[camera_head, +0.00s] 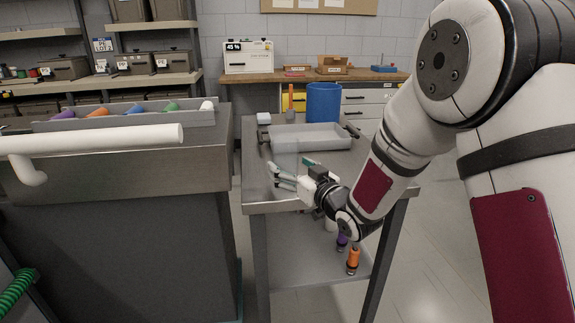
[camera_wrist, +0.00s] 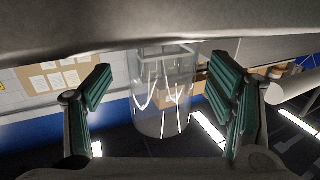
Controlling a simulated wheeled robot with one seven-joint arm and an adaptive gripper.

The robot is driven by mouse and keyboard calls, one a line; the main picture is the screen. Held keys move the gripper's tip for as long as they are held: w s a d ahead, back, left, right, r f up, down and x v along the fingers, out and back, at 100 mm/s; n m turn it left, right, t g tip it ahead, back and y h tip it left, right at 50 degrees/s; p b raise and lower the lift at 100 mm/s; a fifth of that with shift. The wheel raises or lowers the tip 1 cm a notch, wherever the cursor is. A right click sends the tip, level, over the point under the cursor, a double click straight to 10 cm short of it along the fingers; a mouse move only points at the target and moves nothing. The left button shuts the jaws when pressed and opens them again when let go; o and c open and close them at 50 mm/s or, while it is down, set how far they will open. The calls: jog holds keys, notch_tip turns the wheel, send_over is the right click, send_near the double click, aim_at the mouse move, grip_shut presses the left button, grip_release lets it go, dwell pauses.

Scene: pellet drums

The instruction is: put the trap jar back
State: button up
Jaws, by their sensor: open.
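The trap jar is a clear, see-through cylinder (camera_wrist: 163,95) in the middle of the wrist view, seen between my two open fingers. Nothing shows of it touching either finger. In the head view it is only faintly visible (camera_head: 286,162), at the near edge of the grey tray on the cart. My gripper (camera_head: 289,178) is over the left part of the cart top, fingers pointing left; its green-padded fingers show wide apart in the wrist view (camera_wrist: 160,95). Whether the jar is fully between the fingertips or just beyond them I cannot tell.
The steel cart (camera_head: 258,183) carries a grey tray (camera_head: 318,137) and a blue bin stands behind (camera_head: 323,102). A white pipe (camera_head: 95,139) runs over the steel bench at left. Purple and orange-topped bottles (camera_head: 353,258) are on the lower shelf.

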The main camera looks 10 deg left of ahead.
jog(key=v, duration=1)
